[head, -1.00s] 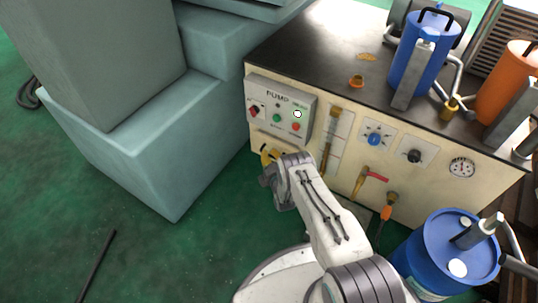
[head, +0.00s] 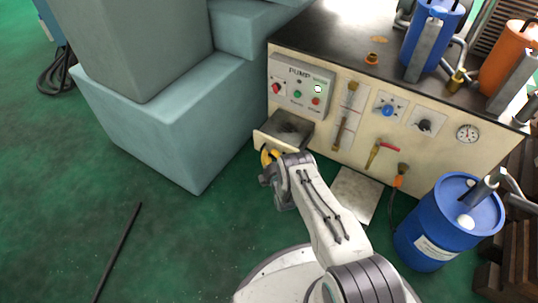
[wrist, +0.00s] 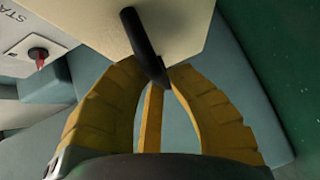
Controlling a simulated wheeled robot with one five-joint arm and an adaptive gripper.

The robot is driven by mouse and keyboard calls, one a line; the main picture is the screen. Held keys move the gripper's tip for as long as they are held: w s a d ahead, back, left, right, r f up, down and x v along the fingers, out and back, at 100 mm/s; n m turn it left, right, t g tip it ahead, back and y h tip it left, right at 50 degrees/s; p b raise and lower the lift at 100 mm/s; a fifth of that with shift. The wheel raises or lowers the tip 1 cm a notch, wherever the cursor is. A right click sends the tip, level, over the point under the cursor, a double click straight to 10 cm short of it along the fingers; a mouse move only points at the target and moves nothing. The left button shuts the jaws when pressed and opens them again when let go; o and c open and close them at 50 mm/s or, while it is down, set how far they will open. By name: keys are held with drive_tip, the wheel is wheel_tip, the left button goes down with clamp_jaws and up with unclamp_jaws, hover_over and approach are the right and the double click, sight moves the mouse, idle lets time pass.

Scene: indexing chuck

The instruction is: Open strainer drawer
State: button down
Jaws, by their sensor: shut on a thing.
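The strainer drawer (head: 288,128) stands out from the cream pump cabinet, below the pump control box, and its grey inside shows from above. My gripper (head: 269,156), with yellow fingers, is at the drawer's front. In the wrist view, my gripper (wrist: 156,75) is shut with its fingertips around the dark bar handle (wrist: 140,42). The handle stands out from the drawer's pale front (wrist: 180,25). In the head view, the handle is hidden behind my fingers and wrist.
The pump control box (head: 301,86) with coloured buttons sits above the drawer. Large teal blocks (head: 170,125) stand close on the left. A blue drum (head: 450,222) is at the right. A dark rod (head: 118,250) lies on the green floor, with open floor around it.

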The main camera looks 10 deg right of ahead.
drive_tip(key=c, duration=1.4)
unclamp_jaws()
drive_tip(key=s+r, duration=0.2)
drive_tip(key=s, duration=0.9)
drive_tip(key=shift+s, duration=0.35)
